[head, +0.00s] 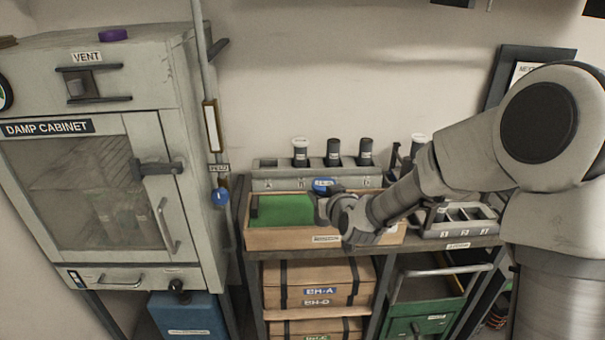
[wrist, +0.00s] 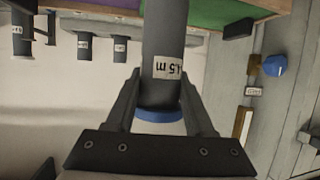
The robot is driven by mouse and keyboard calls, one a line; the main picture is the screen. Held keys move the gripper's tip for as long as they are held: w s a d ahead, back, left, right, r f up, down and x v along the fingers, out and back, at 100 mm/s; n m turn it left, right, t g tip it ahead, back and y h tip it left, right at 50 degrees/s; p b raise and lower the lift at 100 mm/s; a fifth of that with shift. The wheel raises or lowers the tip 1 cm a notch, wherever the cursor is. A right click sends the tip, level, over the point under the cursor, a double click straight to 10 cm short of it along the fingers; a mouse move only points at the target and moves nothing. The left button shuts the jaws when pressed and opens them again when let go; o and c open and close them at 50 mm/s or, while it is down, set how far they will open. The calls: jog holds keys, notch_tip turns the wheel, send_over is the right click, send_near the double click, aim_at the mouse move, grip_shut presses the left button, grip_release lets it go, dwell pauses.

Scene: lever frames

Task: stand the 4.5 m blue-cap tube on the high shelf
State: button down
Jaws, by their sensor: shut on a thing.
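The grey tube (wrist: 163,40) in the wrist view has a white label reading 4.5 m and a blue cap (wrist: 160,114). My gripper (wrist: 160,95) is shut on this tube near its capped end. In the head view my gripper (head: 325,205) is over the open wooden box (head: 285,240), and a blue lettered disc (head: 323,184), seemingly the cap, shows at it. The tube's body is mostly hidden there. No high shelf can be clearly made out; only dark edges show at the top of the head view.
A rack (head: 290,183) with several dark tubes stands behind the box. The damp cabinet (head: 85,150) and a vertical pipe (head: 212,120) are on the left. A grey compartmented tray (head: 460,233) lies right, beneath my arm. The wall above the rack is clear.

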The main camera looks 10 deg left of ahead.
jog(key=s+d+f+m+h, duration=0.2)
jog(key=s+d+f, duration=0.1)
jog(key=d+f, duration=0.5)
jog(key=s+d+f+m+t+h, duration=0.1)
jog(key=s+d+f+m+h, duration=0.2)
jog(key=d+f, duration=0.5)
jog(key=s+d, duration=0.1)
jog(key=d, duration=0.5)
jog(key=shift+s+d+h, duration=0.2)
jog(key=shift+h, duration=0.1)
